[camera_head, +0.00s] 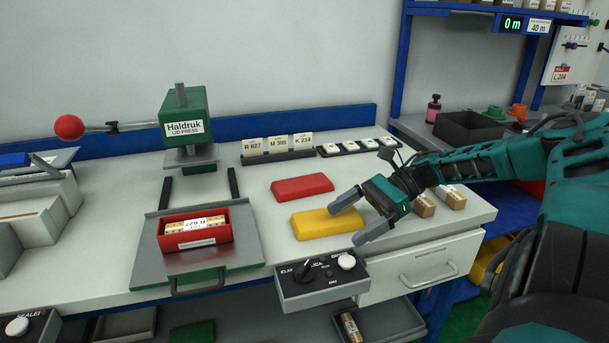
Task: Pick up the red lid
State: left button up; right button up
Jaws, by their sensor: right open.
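The red lid (302,187) is a flat, rounded rectangular block lying on the white bench top, right of the press. A similar yellow lid (327,223) lies in front of it, apart from it. My right gripper (352,220) is open and empty, reaching in from the right. Its fingertips are over or beside the right end of the yellow lid, and I cannot tell whether they touch it. The red lid is behind and left of the fingers, fully visible. My left gripper is not in view.
A green lid press (187,120) stands left, with a red box (195,236) of small cartons on its sliding tray. Labelled cards (277,146) stand behind the red lid. A control box (320,280) hangs at the bench's front edge. Small cartons (425,206) sit right of the gripper.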

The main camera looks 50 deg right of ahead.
aim_at(295, 188)
jog(key=i+l, duration=0.15)
jog(key=l, duration=0.2)
jog(key=i+l, duration=0.35)
jog(key=l, duration=0.3)
